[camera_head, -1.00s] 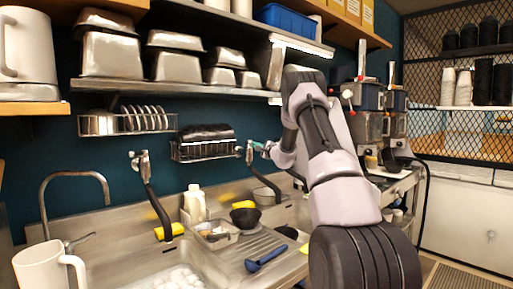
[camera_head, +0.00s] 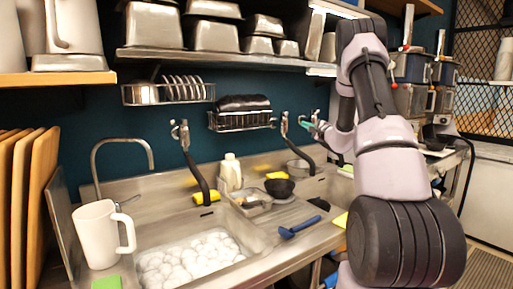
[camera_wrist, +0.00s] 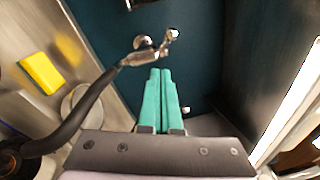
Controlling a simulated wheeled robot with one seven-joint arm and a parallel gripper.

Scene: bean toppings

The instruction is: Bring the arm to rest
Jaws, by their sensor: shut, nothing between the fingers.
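My gripper (camera_wrist: 162,72) shows in the wrist view with its two green fingers side by side and nothing between them. In the head view my gripper (camera_head: 310,125) is a small green shape at the end of my raised arm, in front of the blue wall above the sink's back edge. A tap with a black hose (camera_wrist: 150,48) is close to the left of the fingers in the wrist view. The same tap (camera_head: 285,122) stands just left of my gripper in the head view.
The steel sink counter (camera_head: 190,222) holds a white pitcher (camera_head: 103,235), a white bottle (camera_head: 231,172), a black bowl (camera_head: 279,188) and a blue scoop (camera_head: 299,227). A steel shelf (camera_head: 220,60) with metal pans runs above. Coffee machines stand on the right.

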